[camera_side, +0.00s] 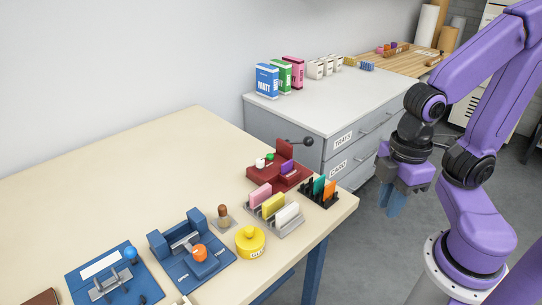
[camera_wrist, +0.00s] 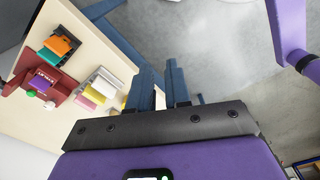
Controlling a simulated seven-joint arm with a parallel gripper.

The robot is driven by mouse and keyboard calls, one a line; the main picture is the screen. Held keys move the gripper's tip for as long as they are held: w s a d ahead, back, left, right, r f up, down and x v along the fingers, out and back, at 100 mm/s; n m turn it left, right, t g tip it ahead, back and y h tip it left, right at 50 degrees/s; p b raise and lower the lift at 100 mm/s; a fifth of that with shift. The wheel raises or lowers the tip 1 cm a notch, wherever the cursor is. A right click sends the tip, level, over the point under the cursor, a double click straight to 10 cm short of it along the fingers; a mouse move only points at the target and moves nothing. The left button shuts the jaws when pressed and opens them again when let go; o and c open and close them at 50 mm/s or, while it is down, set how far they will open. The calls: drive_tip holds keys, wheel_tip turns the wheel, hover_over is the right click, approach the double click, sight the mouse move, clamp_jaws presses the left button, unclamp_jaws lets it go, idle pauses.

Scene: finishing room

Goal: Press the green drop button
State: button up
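The green button (camera_side: 270,156) is a small round cap on top of a dark red device (camera_side: 263,177) near the far right corner of the cream table. A white round cap (camera_side: 260,163) sits beside it, and a purple block (camera_side: 287,168) is also on the device. In the wrist view the green button (camera_wrist: 32,93) is at the left, next to the white cap. My gripper (camera_side: 396,205) hangs beyond the table's right edge, well apart from the device, with blue fingers pointing down.
Racks of colored cards (camera_side: 275,215) stand in front of the device. A yellow round pot (camera_side: 250,242), a wooden-handled stamp (camera_side: 223,217) and blue devices (camera_side: 190,255) stand nearer. A grey drawer cabinet (camera_side: 330,105) adjoins the table. Open floor lies under my gripper.

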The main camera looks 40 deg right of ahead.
clamp_jaws()
